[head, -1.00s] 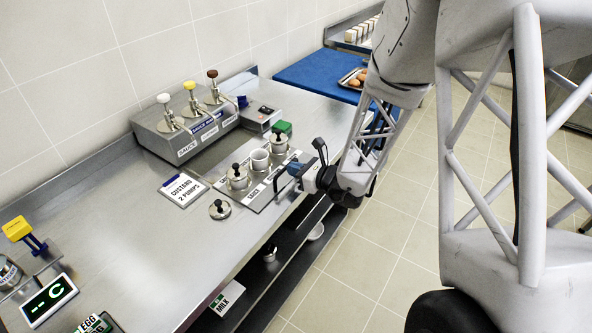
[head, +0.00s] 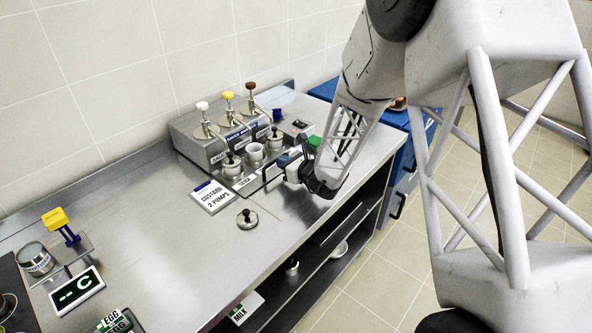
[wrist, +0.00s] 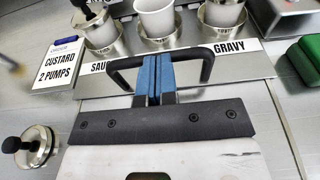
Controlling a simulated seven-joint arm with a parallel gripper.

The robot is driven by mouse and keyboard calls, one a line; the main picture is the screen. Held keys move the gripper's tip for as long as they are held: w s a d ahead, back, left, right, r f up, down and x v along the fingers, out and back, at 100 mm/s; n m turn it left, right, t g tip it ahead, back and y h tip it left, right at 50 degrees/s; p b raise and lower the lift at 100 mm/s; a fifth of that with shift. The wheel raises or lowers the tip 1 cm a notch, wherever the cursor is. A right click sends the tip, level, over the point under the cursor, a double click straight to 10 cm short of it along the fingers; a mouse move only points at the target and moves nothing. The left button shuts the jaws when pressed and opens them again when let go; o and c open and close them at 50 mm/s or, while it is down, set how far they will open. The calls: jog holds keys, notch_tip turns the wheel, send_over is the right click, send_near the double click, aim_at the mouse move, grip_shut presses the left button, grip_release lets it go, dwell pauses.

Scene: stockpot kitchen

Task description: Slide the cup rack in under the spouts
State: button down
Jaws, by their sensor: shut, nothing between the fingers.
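The steel cup rack (wrist: 255,70) carries three cups. The middle white cup (head: 255,154) is open; the left cup (head: 231,166) and right cup (head: 276,141) have lids with black knobs. The rack stands close in front of the sauce dispenser (head: 214,151), whose three pumps have white, yellow and brown knobs. Whether the cups are directly under the spouts I cannot tell. The rack's black handle (wrist: 207,63) faces me. My gripper (wrist: 155,70) is shut and empty, its blue fingertips at the middle of the handle; exact contact is unclear.
A loose lid (head: 247,219) lies on the counter left of my gripper. The custard sign (head: 212,196) lies left of the rack, a green object (head: 313,143) right of it. A display (head: 77,288) and a yellow-topped stand (head: 56,218) are at the left.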

jog(key=shift+w+a+r, duration=0.1)
jog(key=shift+w+a, duration=0.6)
jog(key=shift+w, duration=0.05)
jog(key=shift+a, duration=0.1)
jog(key=v, duration=1.4)
jog(key=shift+s+d, duration=0.25)
jog(key=shift+d, duration=0.05)
